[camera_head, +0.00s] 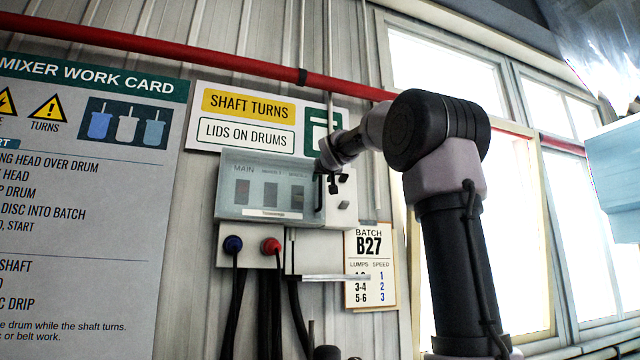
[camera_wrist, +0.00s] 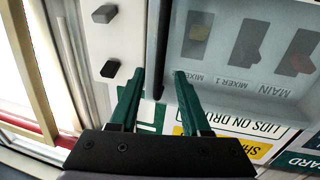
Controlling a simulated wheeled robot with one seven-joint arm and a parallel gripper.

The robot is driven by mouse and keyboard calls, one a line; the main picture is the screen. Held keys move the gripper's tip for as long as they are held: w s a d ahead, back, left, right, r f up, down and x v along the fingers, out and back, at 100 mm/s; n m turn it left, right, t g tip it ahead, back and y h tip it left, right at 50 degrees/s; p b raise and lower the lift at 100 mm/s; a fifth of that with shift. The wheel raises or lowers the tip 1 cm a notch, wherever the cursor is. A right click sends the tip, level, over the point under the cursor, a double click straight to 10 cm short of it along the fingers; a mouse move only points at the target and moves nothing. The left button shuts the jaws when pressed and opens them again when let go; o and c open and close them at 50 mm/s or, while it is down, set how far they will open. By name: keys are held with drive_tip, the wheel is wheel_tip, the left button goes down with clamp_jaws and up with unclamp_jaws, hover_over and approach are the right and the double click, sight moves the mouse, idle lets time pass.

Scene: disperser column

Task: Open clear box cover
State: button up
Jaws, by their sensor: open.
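A wall-mounted box has a clear, greyish cover (camera_head: 268,206) that lies shut over a row of switches, labelled MAIN at one end. The cover also shows in the wrist view (camera_wrist: 228,70), upside down, with the switches behind it. A dark upright bar (camera_wrist: 161,45) runs along the cover's edge. My gripper (camera_head: 334,180) is at the right end of the box in the head view. In the wrist view my green gripper fingers (camera_wrist: 160,76) are open, one on each side of the dark bar. I cannot tell whether they touch it.
Two dark knobs (camera_wrist: 107,42) stick out of the pale panel beside the cover. Below the box, blue (camera_head: 233,244) and red (camera_head: 271,246) connectors carry black cables. A batch card (camera_head: 370,265) hangs at lower right. A red pipe (camera_head: 200,52) runs above.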

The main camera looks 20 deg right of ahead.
sight(321, 181)
drive_tip(key=shift+w+d, duration=0.25)
drive_tip(key=shift+w, duration=0.9)
drive_tip(key=shift+w+d, duration=0.25)
drive_tip(key=shift+w, duration=0.9)
clamp_jaws()
